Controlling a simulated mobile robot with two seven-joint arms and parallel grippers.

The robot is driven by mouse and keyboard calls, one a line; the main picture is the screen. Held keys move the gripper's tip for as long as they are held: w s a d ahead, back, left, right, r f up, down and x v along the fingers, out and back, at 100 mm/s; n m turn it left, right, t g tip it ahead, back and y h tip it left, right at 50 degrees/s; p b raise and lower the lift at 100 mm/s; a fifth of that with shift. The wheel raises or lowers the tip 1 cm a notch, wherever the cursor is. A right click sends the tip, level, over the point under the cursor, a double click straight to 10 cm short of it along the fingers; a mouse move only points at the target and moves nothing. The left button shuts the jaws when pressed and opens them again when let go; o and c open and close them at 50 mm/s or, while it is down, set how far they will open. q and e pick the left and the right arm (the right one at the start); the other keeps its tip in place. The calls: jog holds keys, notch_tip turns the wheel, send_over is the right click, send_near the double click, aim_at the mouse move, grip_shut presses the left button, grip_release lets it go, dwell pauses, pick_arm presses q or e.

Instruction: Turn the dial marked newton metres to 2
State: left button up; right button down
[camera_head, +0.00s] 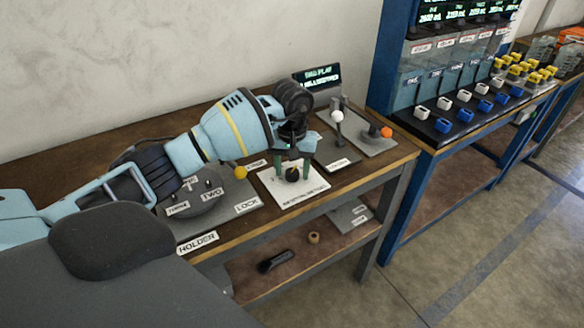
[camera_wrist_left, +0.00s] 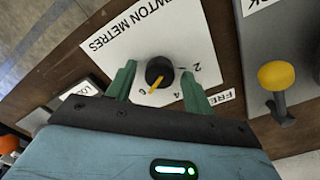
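The newton metres dial is a black round knob (camera_wrist_left: 160,71) with a yellow pointer, on a white plate (camera_wrist_left: 128,42); the knob also shows in the head view (camera_head: 292,174). In the left wrist view the pointer aims down-left, between the marks 4 and 6 and nearer 6. The mark 2 is to the knob's right. My left gripper (camera_wrist_left: 157,82) is open, its green fingers on either side of the knob with gaps to it. It also shows in the head view (camera_head: 294,168), just above the plate. My right gripper is not in view.
A yellow-knobbed lever (camera_wrist_left: 277,76) stands beside the plate. In the head view, a white-knobbed lever (camera_head: 337,115), an orange-knobbed lever (camera_head: 386,132) and a small screen (camera_head: 318,77) are close by on the wooden bench (camera_head: 398,152). A blue rack (camera_head: 392,55) stands to the right.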

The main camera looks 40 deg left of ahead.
pick_arm(q)
jog(key=c, duration=0.9)
